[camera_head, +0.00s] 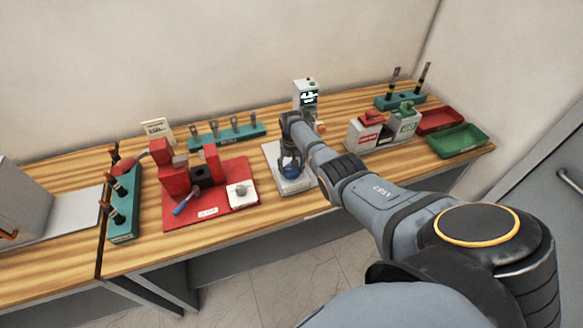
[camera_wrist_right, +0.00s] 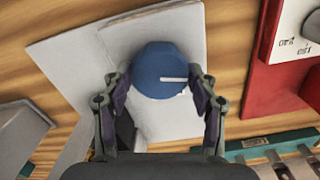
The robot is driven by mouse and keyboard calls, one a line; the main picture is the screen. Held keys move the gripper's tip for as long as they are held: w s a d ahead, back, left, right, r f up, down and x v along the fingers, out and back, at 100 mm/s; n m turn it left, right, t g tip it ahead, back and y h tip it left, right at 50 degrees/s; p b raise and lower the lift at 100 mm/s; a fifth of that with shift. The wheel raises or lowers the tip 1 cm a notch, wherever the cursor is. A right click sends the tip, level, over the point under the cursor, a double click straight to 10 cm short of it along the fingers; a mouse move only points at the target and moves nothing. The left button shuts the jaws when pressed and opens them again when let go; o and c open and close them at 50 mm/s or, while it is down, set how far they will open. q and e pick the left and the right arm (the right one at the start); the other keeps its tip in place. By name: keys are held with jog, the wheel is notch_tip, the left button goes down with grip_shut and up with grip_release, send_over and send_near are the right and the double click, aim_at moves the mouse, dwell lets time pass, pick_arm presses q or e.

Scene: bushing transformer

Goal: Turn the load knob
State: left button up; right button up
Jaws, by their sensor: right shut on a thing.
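The load knob (camera_wrist_right: 160,70) is blue and round with a white pointer line. In the right wrist view it sits on a light grey panel (camera_wrist_right: 190,25), its line pointing to the right. My right gripper (camera_wrist_right: 159,85) has a finger on each side of the knob and is shut on it. In the head view the right gripper (camera_head: 290,164) comes down over the blue knob (camera_head: 290,171) on its pale plate (camera_head: 298,187), and partly hides it. My left gripper is not in view.
A red board (camera_head: 230,204) with red blocks and a white knob box (camera_head: 242,194) lies to the left. A small display unit (camera_head: 306,97) stands behind my gripper. Grey boxes (camera_head: 364,135), a red tray (camera_head: 440,121) and a green tray (camera_head: 459,141) are at right.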

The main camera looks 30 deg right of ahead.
aim_at(292, 169)
jog(key=shift+w+r, duration=0.1)
jog(key=shift+r, duration=0.05)
jog(key=o, duration=1.2)
jog(key=shift+c, duration=0.2)
notch_tip(292, 169, up, 12)
